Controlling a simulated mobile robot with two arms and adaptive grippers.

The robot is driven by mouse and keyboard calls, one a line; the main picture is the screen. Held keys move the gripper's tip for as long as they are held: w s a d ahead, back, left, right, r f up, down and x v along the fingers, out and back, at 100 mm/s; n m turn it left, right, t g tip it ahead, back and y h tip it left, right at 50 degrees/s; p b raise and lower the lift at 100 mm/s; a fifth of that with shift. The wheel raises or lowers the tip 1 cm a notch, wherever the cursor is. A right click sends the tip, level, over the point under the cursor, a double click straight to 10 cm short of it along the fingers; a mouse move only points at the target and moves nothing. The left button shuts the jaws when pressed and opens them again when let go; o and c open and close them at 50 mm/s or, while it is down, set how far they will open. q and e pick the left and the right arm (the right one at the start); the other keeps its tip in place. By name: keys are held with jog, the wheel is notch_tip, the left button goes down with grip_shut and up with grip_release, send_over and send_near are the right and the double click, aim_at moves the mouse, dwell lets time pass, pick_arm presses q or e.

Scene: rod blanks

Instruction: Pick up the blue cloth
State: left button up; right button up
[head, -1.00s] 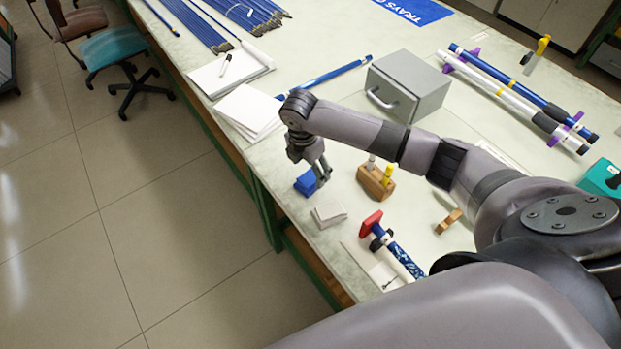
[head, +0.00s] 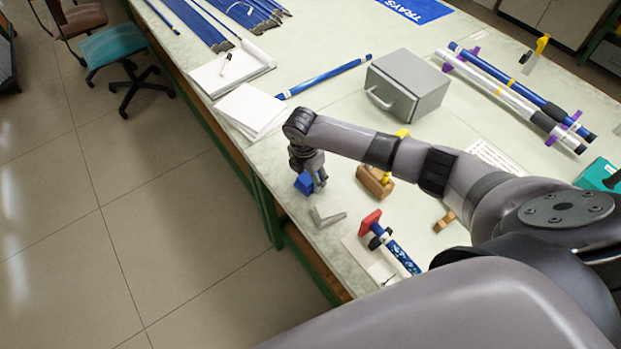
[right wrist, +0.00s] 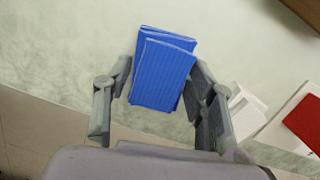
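The blue cloth (head: 304,183) is a small folded stack near the table's left edge in the head view. In the right wrist view the cloth (right wrist: 163,72) lies between the two fingers of my right gripper (right wrist: 160,85). The fingers stand apart, one on each side of it, with the tips close to its sides. No firm grip shows. In the head view my right gripper (head: 318,178) is down at the cloth and hides part of it. My left gripper is not in view.
A grey-white folded stack (head: 328,212) lies close by, with a red-headed tool (head: 371,221) beyond it. A wooden block (head: 375,181) stands to the right. White papers (head: 251,110) and a grey box (head: 409,85) are behind. The table edge is close on the left.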

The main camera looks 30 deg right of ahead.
jog(key=c, duration=0.6)
notch_tip(320, 180, up, 20)
jog(key=b, duration=0.2)
jog(key=shift+b, duration=0.3)
jog(key=o, duration=0.5)
jog(key=c, duration=0.4)
